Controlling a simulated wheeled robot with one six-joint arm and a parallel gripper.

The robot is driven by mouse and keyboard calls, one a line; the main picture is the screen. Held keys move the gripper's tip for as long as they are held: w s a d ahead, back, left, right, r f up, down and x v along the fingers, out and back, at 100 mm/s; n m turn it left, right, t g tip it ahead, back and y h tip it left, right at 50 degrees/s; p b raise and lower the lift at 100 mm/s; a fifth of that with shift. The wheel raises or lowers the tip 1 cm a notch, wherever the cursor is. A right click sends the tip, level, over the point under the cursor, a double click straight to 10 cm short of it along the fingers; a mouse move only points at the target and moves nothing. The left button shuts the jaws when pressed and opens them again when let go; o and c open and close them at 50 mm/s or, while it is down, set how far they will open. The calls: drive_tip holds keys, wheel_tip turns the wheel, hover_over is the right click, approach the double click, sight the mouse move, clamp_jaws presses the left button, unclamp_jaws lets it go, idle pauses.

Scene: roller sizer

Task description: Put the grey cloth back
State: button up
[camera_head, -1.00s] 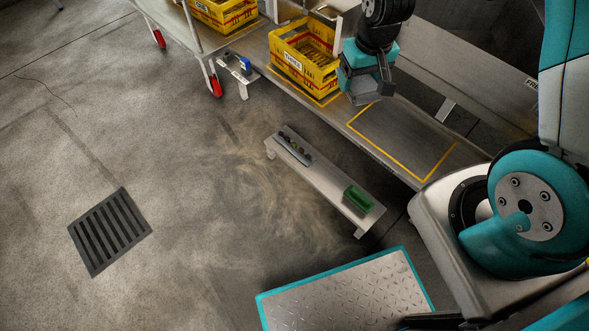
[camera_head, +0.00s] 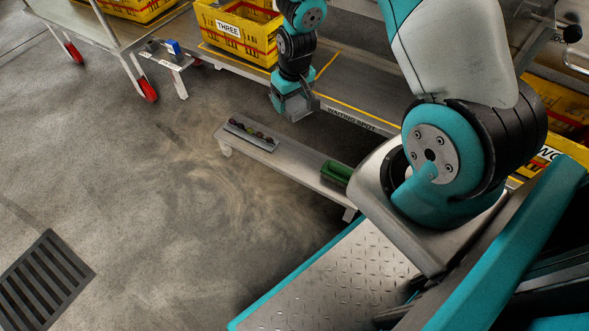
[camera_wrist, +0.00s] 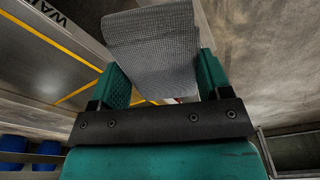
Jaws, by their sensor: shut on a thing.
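The grey cloth (camera_wrist: 160,50) shows in the wrist view as a grey, finely woven piece between the two green fingers. My gripper (camera_wrist: 168,82) is shut on it. The cloth sticks out beyond the fingertips and its far end bends. In the head view my gripper (camera_head: 292,105) hangs at the front edge of the long metal bench, above the back of the low shelf (camera_head: 300,174). A grey patch of the cloth (camera_head: 297,106) shows at the gripper's lower end there.
The low shelf carries a strip with several small dark knobs at its left and a green brush or block (camera_head: 337,173) at its right. A floor drain (camera_head: 42,279) lies front left.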

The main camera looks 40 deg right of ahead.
drive_tip(key=b, duration=1)
hover_over(294, 158)
drive_tip(key=f, duration=2)
drive_tip(key=shift+s, duration=0.2)
drive_tip(key=shift+f+b, duration=1.2)
drive_tip(key=shift+f, duration=1.25)
drive_tip(key=shift+r, duration=0.1)
drive_tip(key=o, duration=0.8)
drive_tip(key=shift+o, duration=0.2)
